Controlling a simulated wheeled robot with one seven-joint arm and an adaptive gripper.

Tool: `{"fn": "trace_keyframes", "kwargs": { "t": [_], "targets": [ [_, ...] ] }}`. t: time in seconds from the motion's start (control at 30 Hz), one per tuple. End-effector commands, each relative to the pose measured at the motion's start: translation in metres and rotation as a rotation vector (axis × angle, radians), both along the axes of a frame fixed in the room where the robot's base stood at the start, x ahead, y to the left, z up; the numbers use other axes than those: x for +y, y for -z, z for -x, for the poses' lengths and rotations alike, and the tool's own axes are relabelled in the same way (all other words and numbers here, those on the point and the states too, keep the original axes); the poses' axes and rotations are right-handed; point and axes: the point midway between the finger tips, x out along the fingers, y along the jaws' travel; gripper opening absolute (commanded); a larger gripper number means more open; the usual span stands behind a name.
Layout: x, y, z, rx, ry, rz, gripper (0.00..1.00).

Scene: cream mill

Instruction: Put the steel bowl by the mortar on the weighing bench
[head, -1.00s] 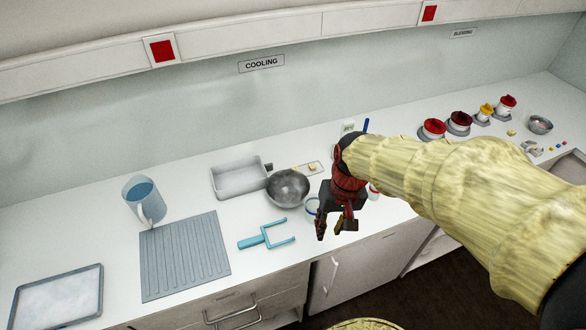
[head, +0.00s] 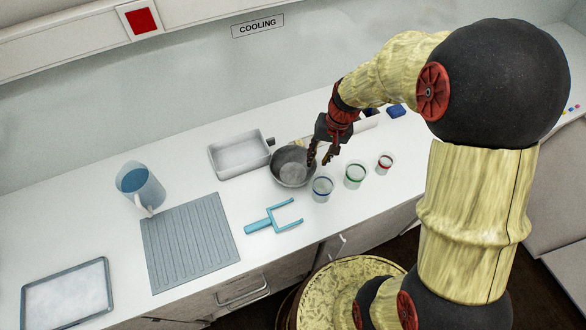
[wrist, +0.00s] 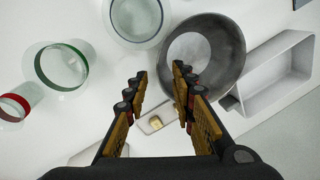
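The steel bowl (head: 288,170) is a round grey metal bowl standing upright on the white counter under the COOLING sign. It also shows in the wrist view (wrist: 233,48), right of centre. My gripper (head: 320,162) is at the bowl's right side, pointing down. I cannot tell whether the finger touches the rim. I make out no mortar or weighing bench.
Glass beakers with blue (head: 322,188), green (head: 355,175) and red (head: 385,163) rims stand right of the bowl. A rectangular metal pan (head: 240,155) is behind it to the left. A blue fork-shaped tool (head: 272,217), ribbed mat (head: 190,245), blue-filled jug (head: 140,187) and tray (head: 66,295) are nearby.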

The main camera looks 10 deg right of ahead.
Motion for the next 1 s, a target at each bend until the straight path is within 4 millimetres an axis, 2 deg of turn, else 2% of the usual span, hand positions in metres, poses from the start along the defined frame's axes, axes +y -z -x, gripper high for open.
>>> {"fn": "trace_keyframes", "kwargs": {
  "t": [0.37, 0.6, 1.0],
  "targets": [
    [0.010, 0.046, -0.001, 0.002, 0.001, -0.001, 0.26],
    [0.011, 0.047, -0.002, 0.000, 0.000, 0.000, 0.26],
    [0.011, 0.047, -0.002, 0.000, 0.001, 0.000, 0.03]
  ]
}}
